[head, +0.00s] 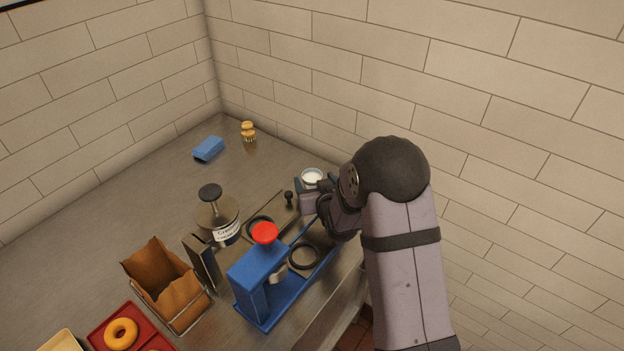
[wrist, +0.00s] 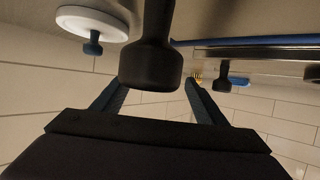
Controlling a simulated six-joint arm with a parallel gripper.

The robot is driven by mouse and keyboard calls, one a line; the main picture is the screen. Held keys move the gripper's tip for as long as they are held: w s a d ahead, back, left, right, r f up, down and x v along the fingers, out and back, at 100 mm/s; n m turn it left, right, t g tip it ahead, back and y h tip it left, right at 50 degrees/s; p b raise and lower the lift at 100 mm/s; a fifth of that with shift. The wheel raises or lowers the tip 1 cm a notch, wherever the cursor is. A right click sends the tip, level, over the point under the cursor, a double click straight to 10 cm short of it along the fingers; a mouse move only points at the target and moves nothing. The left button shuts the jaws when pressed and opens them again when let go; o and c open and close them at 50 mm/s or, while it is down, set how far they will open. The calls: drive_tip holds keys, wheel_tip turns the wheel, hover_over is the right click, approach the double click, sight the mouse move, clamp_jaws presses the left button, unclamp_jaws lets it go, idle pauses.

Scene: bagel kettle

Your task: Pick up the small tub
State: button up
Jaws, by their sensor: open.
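The small tub is likely the little round container with a white top (head: 312,175), near the wall at the back right of the counter in the head view. My gripper (head: 308,192) is right beside it, overlapping its lower part in this view; I cannot tell whether they touch. In the wrist view my gripper (wrist: 157,86) has its two fingers apart, with a dark knob-like shape (wrist: 150,65) in front of the gap. A white disc (wrist: 92,22) with a blue knob shows at the upper left there; I cannot tell whether it is the tub.
A blue press with a red knob (head: 264,233) and a labelled jar (head: 226,232) stand left of my arm. A brown-lined basket (head: 160,282) and a red tray (head: 100,339) are farther left. The left counter is clear.

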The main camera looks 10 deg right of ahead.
drive_tip(key=shift+x, duration=1.15)
drive_tip(key=c, duration=1.1)
drive_tip(key=shift+c, duration=0.2)
drive_tip(key=shift+r, duration=0.15)
wheel_tip(320, 180, up, 10)
drive_tip(key=b, duration=0.1)
drive_tip(key=shift+b, duration=0.4)
